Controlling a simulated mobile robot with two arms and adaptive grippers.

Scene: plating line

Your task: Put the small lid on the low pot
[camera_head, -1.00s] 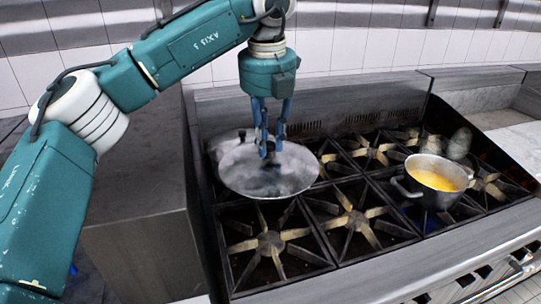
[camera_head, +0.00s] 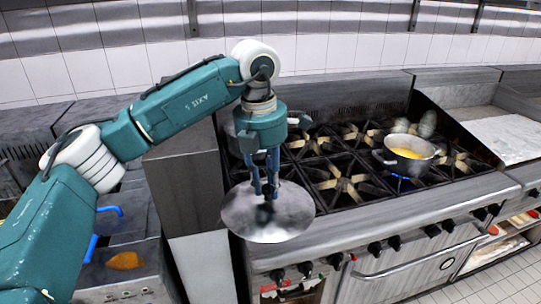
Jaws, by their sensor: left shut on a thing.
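My left gripper (camera_head: 265,187) is shut on the knob of a round, shiny metal lid (camera_head: 245,218). The lid hangs in front of the stove's front left edge in the picture, covering part of the controls. The knob is mostly hidden between the fingers. A grey metal pot (camera_head: 385,157) with side handles and yellow-orange contents stands uncovered on a burner at the right of the stove, well apart from the lid. I cannot tell the lid's size against the pot for sure. My right gripper is not in view.
The black stove (camera_head: 345,184) has several burner grates; those between lid and pot look bare. A blue flame shows below the pot. A dark rounded object (camera_head: 427,124) stands just behind the pot. A grey counter block (camera_head: 185,180) adjoins the stove's left side.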

